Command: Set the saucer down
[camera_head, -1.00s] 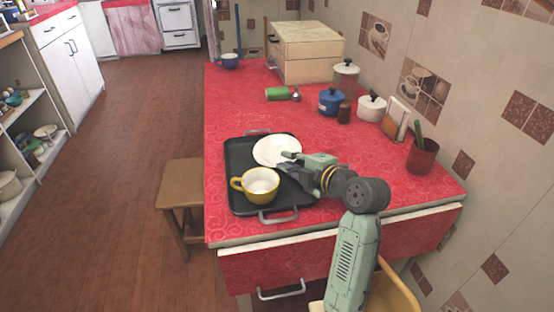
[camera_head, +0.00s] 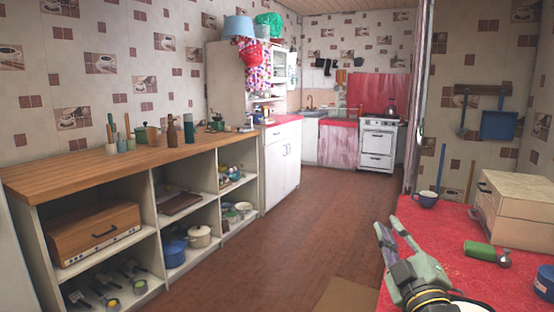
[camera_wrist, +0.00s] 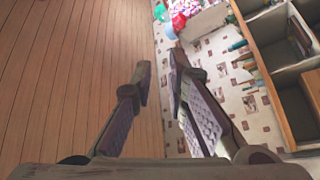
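A small part of a white round rim, which looks like the saucer (camera_head: 472,305), shows at the bottom edge of the head view beside my wrist. The rest of it is cut off, so I cannot tell what it rests on. My gripper (camera_head: 384,230) is raised at the left edge of the red counter (camera_head: 450,245). In the wrist view my gripper (camera_wrist: 159,66) has its two fingers apart, with nothing between them. The saucer is not in the wrist view.
A wooden-topped shelf unit (camera_head: 120,160) lines the left wall. Brown floor (camera_head: 290,240) lies clear between.

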